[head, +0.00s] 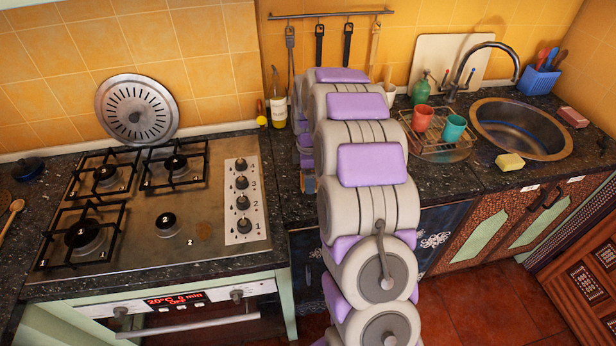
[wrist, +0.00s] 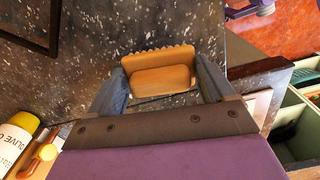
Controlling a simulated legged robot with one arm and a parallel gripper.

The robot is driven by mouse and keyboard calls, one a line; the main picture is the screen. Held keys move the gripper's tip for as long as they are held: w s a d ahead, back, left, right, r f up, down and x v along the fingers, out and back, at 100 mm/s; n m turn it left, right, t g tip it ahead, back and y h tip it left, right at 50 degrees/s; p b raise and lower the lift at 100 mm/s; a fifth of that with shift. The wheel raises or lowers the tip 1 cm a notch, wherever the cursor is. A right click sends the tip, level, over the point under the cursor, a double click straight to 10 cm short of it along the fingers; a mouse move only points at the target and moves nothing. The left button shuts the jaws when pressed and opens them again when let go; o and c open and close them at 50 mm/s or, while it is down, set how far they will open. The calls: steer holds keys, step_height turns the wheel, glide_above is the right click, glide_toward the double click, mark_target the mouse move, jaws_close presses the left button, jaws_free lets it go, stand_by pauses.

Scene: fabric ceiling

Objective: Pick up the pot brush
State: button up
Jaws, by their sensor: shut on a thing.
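The pot brush (wrist: 158,62) is a small wooden block with a ridged edge, seen in the wrist view over the dark speckled counter. My gripper (wrist: 163,79) has one finger on each side of it and is shut on it. The brush looks close to the counter; I cannot tell whether it touches it. In the head view my arm's large white and purple links hide most of the gripper and the brush.
The gas hob (head: 150,215) is left of my arm. A dish rack (head: 440,140) with cups and the sink (head: 520,125) are to the right.

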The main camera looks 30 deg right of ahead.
steer(key=s+d+r+p, duration=0.1)
steer(key=s+d+p, duration=0.2)
steer(key=s, duration=1.2)
steer(key=shift+r, duration=0.15)
steer(key=shift+s, duration=0.1)
